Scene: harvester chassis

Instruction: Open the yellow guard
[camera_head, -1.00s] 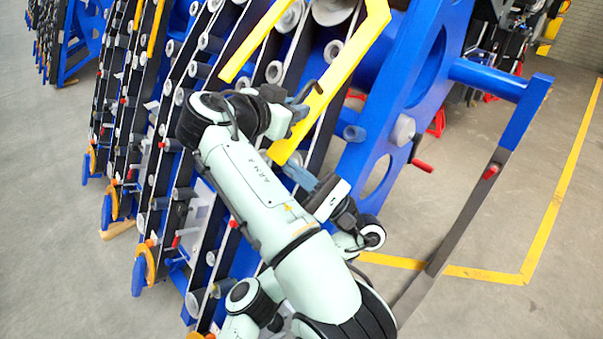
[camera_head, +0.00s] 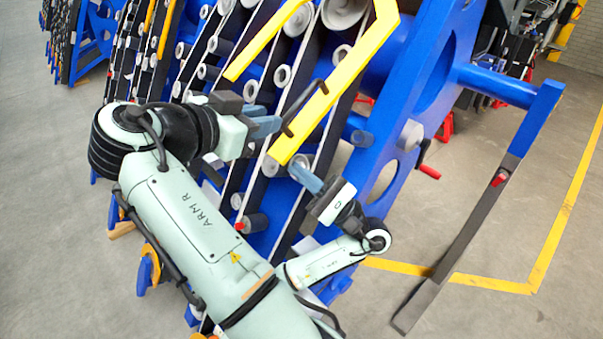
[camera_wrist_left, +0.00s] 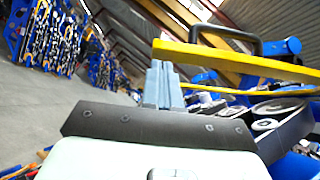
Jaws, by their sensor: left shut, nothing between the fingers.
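The yellow guard (camera_head: 345,78) is an angled bar over the rollers of the blue machine. A black handle (camera_head: 305,105) stands on its lower arm. My left gripper (camera_head: 305,177) is shut and empty, just below the guard's lower end. In the left wrist view my left gripper's blue fingers (camera_wrist_left: 162,84) are together beside the end of the yellow bar (camera_wrist_left: 235,62); contact cannot be told. The handle (camera_wrist_left: 225,35) shows above the bar there. My right gripper (camera_head: 268,122) is left of the handle and apart from it; its finger gap is unclear.
Blue side plates (camera_head: 420,80) and belts with grey rollers crowd around both grippers. Open grey floor (camera_head: 50,220) is at the left.

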